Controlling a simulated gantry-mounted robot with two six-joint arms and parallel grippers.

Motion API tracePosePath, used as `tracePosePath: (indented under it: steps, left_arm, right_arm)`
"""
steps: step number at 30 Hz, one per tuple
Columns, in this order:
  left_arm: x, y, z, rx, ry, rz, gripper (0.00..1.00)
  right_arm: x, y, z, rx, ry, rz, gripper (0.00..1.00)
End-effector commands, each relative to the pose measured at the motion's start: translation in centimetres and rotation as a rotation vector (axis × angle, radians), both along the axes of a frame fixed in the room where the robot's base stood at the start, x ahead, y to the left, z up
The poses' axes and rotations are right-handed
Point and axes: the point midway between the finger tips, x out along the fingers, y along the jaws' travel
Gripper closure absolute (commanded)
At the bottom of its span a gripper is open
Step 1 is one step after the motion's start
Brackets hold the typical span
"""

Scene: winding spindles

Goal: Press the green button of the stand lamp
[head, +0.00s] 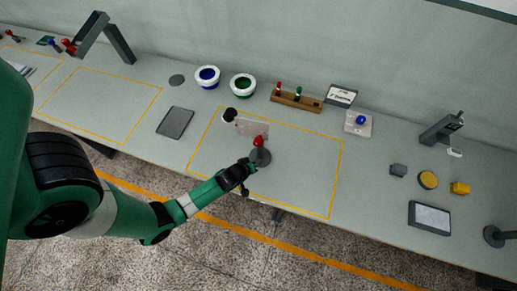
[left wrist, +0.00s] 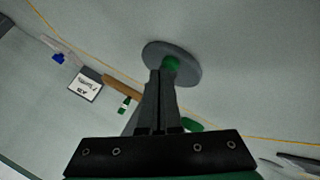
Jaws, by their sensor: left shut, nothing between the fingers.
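The stand lamp in the head view has a red top (head: 258,142) and a dark round base (head: 262,158), and it stands inside a yellow-outlined area of the table. My left gripper (head: 250,164) is shut and empty, close beside the base. In the left wrist view the grey round base (left wrist: 188,73) lies just past my shut fingertips (left wrist: 161,70). A green button (left wrist: 171,63) on it shows right by the tips. I cannot tell whether the tips touch it. My right gripper is not in view.
A white bowl with green inside (head: 243,85), a blue one (head: 207,77) and a wooden rack (head: 296,100) stand at the back. A dark tablet (head: 175,122) lies left. The outlined area right of the lamp is clear.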

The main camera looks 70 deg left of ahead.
Motion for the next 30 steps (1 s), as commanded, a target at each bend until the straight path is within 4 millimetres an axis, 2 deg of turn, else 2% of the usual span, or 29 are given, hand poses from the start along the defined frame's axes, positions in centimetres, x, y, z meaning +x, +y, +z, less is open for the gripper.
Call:
tracePosePath:
  steps: [13,22,30]
  left_arm:
    - [0.0,0.0,-0.4,0.0,0.0,0.0,1.0]
    - [0.0,0.0,1.1,0.0,0.001,0.001,1.0]
    - [0.0,0.0,1.1,0.0,0.0,0.0,1.0]
  right_arm:
    - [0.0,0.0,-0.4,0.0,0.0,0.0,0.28]
    - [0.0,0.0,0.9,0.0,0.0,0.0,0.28]
    - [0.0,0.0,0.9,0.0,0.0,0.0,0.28]
